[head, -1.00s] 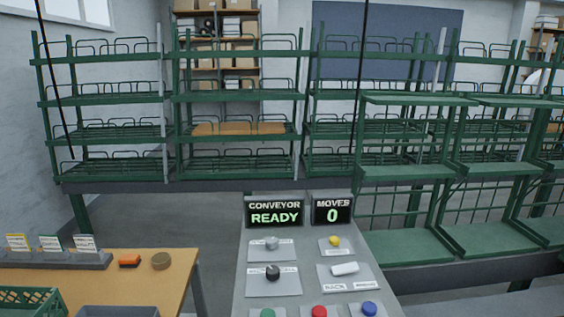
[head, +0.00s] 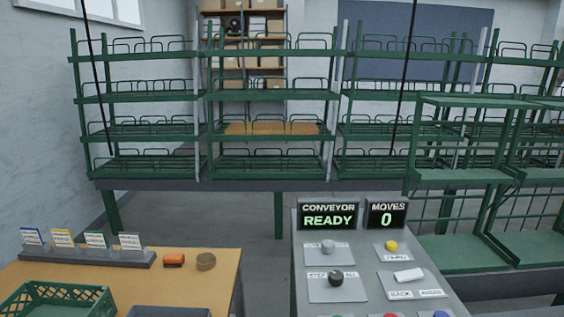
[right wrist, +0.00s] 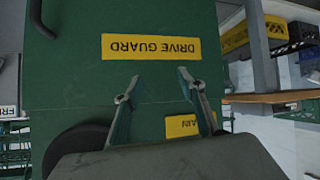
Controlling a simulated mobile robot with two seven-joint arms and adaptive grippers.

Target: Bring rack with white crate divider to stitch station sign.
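Green wire racks stand in a row on a rail in the head view; I make out the far left rack (head: 135,105) and the one beside it (head: 268,105). Their shelves look mostly empty, and I cannot make out a white crate divider. The stitch station sign is not identifiable. The conveyor panel (head: 345,268) carries a display reading READY, a MOVES display at 0, knobs, a switch and buttons. My right gripper (right wrist: 160,80) is open and empty in the right wrist view, in front of a green drive guard (right wrist: 75,85). My left gripper is not in view.
A wooden table (head: 222,275) at lower left holds a green crate (head: 62,298), a card holder (head: 90,258), an orange item (head: 174,260) and a brown round item (head: 206,261). Green shelving (head: 455,178) stands at right. Grey floor shows between table and panel.

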